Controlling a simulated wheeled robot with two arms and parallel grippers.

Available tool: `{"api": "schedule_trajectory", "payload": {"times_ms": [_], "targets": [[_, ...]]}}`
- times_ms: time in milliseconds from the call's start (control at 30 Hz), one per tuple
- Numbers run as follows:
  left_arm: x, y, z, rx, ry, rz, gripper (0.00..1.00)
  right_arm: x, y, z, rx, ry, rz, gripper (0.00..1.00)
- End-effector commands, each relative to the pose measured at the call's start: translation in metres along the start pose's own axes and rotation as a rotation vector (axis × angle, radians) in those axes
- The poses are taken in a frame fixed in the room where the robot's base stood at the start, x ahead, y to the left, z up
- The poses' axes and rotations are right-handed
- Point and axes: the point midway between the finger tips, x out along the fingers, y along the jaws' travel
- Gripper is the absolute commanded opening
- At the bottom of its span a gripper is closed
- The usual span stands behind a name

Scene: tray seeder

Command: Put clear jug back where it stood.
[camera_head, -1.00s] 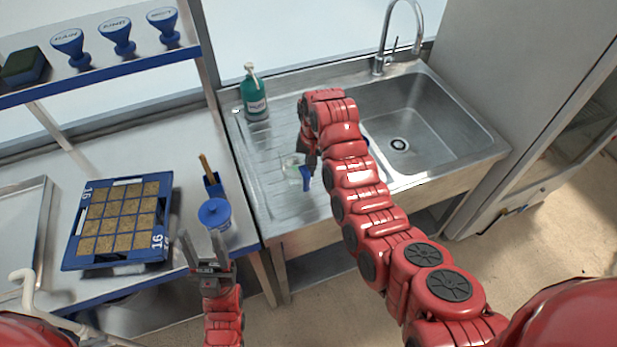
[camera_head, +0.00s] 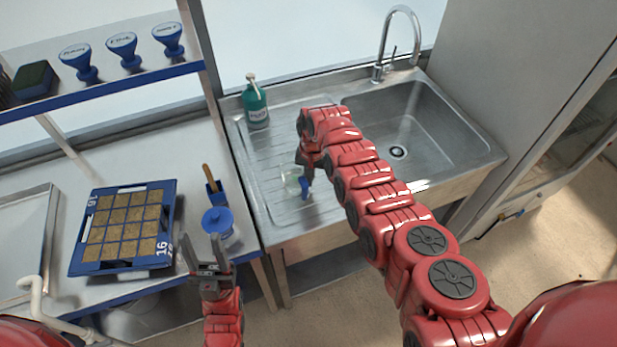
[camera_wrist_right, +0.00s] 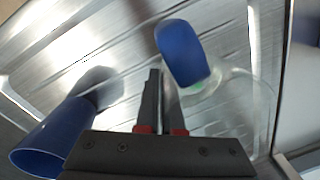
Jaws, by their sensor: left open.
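The clear jug (camera_head: 291,178) with its blue handle (camera_head: 305,187) is over the ribbed drainboard (camera_head: 265,160), left of the sink basin. I cannot tell whether it touches the drainboard. In the right wrist view the blue handle (camera_wrist_right: 183,53) and faint clear body (camera_wrist_right: 238,105) are just beyond and right of the fingertips. My right gripper (camera_head: 307,172) is at the jug, and its fingers (camera_wrist_right: 160,90) are close together with a narrow gap; their grip on the handle is unclear. My left gripper (camera_head: 203,248) is open and empty, before the blue-lidded jar.
A green soap bottle (camera_head: 256,105) stands at the drainboard's back left. A blue cup-like thing (camera_wrist_right: 45,140) is left of my right fingers. The seed tray (camera_head: 75,258) and blue-lidded jar (camera_head: 217,221) are on the left bench. The sink basin (camera_head: 430,135) looks empty.

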Motion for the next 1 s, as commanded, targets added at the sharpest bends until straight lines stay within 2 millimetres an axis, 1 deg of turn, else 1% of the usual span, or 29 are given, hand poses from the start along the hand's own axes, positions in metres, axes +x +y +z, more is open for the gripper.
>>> {"api": "schedule_trajectory", "payload": {"times_ms": [200, 333, 367, 400, 467, 500, 767, 867, 1000], "targets": [[-0.001, 0.000, 0.000, 0.000, 0.000, 0.000, 0.50, 0.000, 0.000, 0.000, 0.000, 0.000, 0.000, 0.00], [-0.005, 0.000, 0.001, 0.000, 0.000, 0.000, 0.50, 0.005, 0.000, 0.000, 0.000, 0.000, 0.000, 0.00], [-0.003, 0.000, 0.001, 0.000, 0.000, 0.000, 0.50, 0.003, 0.000, 0.000, 0.000, -0.001, 0.000, 0.09], [-0.003, 0.000, 0.001, 0.000, 0.000, 0.000, 0.50, 0.003, 0.000, 0.000, 0.000, -0.001, 0.000, 0.17], [-0.003, 0.000, 0.000, 0.000, 0.000, 0.000, 0.50, 0.003, 0.000, 0.000, 0.000, -0.001, 0.000, 0.27], [-0.003, 0.000, 0.001, 0.000, 0.000, 0.000, 0.50, 0.003, 0.000, 0.000, 0.000, -0.001, 0.001, 0.35], [-0.003, 0.000, 0.000, 0.000, 0.000, 0.000, 0.50, 0.003, 0.001, 0.000, 0.000, -0.002, 0.001, 0.35], [0.002, 0.000, 0.000, 0.000, 0.000, 0.000, 0.50, -0.002, 0.000, 0.000, 0.000, -0.002, 0.001, 0.35], [-0.001, 0.000, 0.000, 0.000, 0.000, 0.000, 0.50, -0.006, 0.001, 0.000, 0.000, -0.004, 0.001, 0.35]]}}
